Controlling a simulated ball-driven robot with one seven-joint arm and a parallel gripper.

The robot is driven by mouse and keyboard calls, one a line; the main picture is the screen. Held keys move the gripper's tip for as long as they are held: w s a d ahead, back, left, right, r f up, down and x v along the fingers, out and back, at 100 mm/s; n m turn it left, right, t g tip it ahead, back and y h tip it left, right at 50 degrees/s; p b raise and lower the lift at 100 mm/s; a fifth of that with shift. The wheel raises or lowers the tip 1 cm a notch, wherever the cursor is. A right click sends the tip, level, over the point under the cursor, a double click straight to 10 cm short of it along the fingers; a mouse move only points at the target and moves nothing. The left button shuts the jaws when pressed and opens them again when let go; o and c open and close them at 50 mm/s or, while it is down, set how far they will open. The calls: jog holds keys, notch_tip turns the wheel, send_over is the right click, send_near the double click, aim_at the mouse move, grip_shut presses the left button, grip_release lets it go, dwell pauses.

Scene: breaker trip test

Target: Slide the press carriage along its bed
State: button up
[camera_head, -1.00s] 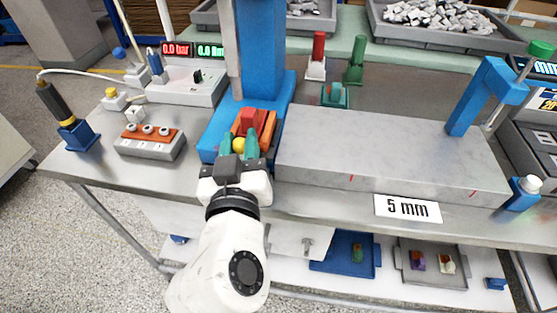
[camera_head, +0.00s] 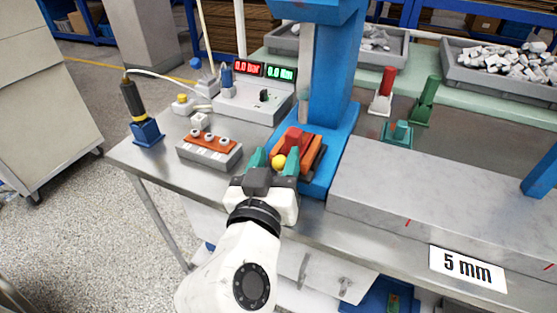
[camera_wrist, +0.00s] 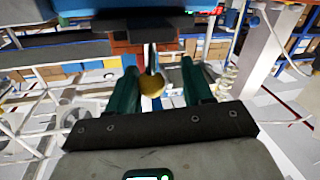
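The press carriage, an orange-red block (camera_head: 294,140) with a yellow ball knob (camera_head: 278,161), sits on the blue bed (camera_head: 318,185) at the foot of the blue press column (camera_head: 335,75). My gripper (camera_head: 274,159) is at the near end of the carriage, its teal fingers open on either side of the knob. In the wrist view the yellow knob (camera_wrist: 152,85) is between the parted fingers, with a visible gap on the right; contact on the left is unclear. The red block (camera_wrist: 130,60) shows behind it.
Left of the bed stand a grey block with an orange top (camera_head: 210,148) and a display unit (camera_head: 255,95) reading 0.0 bar. A long grey slab (camera_head: 430,195) with a 5 mm label (camera_head: 467,268) lies close on the right. Red (camera_head: 383,90) and green (camera_head: 427,100) handled stamps stand behind.

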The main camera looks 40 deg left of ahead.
jog(key=shift+d, duration=0.15)
jog(key=shift+s+d, duration=0.1)
jog(key=shift+s, duration=0.05)
jog(key=v, duration=1)
jog(key=shift+s, duration=0.2)
jog(key=shift+s+f, duration=0.1)
